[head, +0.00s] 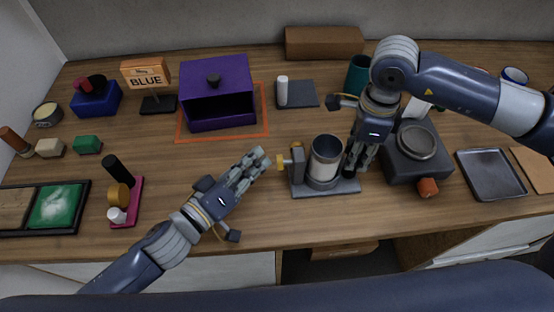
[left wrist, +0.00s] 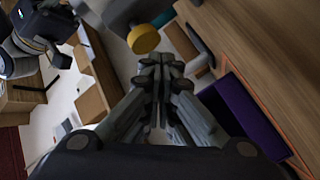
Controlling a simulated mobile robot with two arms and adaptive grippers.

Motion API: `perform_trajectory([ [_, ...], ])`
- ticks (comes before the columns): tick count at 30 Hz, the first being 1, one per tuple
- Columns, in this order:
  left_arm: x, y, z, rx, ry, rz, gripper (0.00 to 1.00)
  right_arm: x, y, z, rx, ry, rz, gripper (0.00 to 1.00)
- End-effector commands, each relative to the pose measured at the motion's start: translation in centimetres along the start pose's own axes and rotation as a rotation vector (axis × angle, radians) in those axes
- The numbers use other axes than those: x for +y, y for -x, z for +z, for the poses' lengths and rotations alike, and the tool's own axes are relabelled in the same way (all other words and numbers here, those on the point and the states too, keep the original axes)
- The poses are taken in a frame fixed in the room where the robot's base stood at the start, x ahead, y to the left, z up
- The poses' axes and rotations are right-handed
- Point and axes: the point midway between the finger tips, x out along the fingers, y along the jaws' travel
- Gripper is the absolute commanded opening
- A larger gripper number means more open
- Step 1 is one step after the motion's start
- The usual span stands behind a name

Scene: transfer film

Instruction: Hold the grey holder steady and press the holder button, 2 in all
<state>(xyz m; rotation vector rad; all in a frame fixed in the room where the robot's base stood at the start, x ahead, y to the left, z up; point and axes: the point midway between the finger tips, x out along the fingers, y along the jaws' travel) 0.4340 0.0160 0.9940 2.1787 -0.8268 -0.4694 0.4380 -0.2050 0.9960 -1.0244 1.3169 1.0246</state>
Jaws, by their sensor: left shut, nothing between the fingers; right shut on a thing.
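The grey holder (head: 300,186) stands on the table, with an upright cylinder (head: 325,158) in it. Its round yellow button (head: 282,162) sticks out on the left side. The button also shows in the left wrist view (left wrist: 143,39), just beyond the fingertips. My left gripper (head: 262,158) is shut and empty, its tips pointing at the button with a small gap visible in the head view. My right gripper (head: 352,168) is shut at the right side of the holder, on what looks like its dark upright part; its fingers partly hide the contact.
A purple box (head: 218,90) stands behind my left gripper. A dark device (head: 416,150) with a round top and orange knob is right of the holder. A pink stand (head: 126,200) is at left, a metal tray (head: 490,173) at right. Bare table lies in front of the holder.

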Motion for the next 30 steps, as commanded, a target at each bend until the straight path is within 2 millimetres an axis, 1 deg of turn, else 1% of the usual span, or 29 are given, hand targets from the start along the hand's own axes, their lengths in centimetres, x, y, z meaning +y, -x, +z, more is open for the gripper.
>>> perform_trajectory([
  [6,0.39,-0.47,0.32,0.000,0.001,0.000,0.00,-0.02,0.03,0.01,-0.001,0.000,-0.001,0.00],
  [30,0.65,-0.85,0.58,0.001,0.001,0.000,0.00,-0.01,0.03,0.02,-0.001,0.000,-0.001,0.00],
])
